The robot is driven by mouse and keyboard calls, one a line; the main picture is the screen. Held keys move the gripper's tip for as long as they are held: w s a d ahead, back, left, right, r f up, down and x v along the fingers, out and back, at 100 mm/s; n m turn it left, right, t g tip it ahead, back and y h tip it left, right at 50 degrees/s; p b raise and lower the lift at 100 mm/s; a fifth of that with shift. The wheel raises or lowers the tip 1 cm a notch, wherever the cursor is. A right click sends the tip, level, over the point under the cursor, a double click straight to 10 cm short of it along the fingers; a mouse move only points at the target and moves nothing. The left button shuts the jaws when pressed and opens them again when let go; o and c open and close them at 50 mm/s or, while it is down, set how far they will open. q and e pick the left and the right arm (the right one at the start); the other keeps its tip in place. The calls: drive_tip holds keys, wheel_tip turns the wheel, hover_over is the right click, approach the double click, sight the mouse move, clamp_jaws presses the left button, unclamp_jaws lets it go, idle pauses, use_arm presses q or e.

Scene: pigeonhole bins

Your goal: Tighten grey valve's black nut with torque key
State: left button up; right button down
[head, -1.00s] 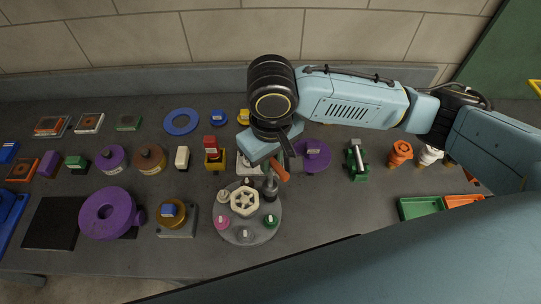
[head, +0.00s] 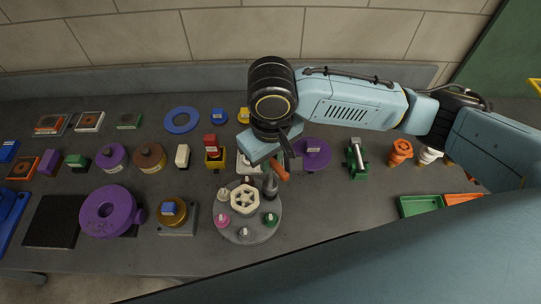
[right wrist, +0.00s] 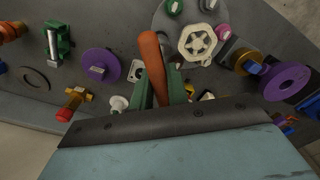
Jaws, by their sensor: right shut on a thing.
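My right gripper (head: 273,158) is shut on an orange-handled tool (head: 281,173), seemingly the torque key. In the right wrist view the orange handle (right wrist: 152,62) stands between the green fingers (right wrist: 160,92). A round grey plate (head: 258,235) carries a cream handwheel (head: 245,200) and several small coloured fittings around it. A grey upright fitting (head: 270,188), perhaps the grey valve, stands at the plate's back right, just below the gripper. Another grey fitting (head: 245,233) is at the plate's front. The black nut and the key's working end cannot be made out. My left gripper is out of view.
A purple disc (head: 316,152) lies right of the gripper, and a green part (head: 357,160) beyond it. A purple ring (head: 105,228) and a brass part on a grey block (head: 178,226) stand left of the plate. Open bench lies right of the plate.

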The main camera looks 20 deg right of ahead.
drive_tip(key=shift+f, duration=1.4)
drive_tip(key=c, duration=1.3)
unclamp_jaws()
drive_tip(key=shift+r, duration=1.2)
drive_tip(key=shift+m, duration=0.3)
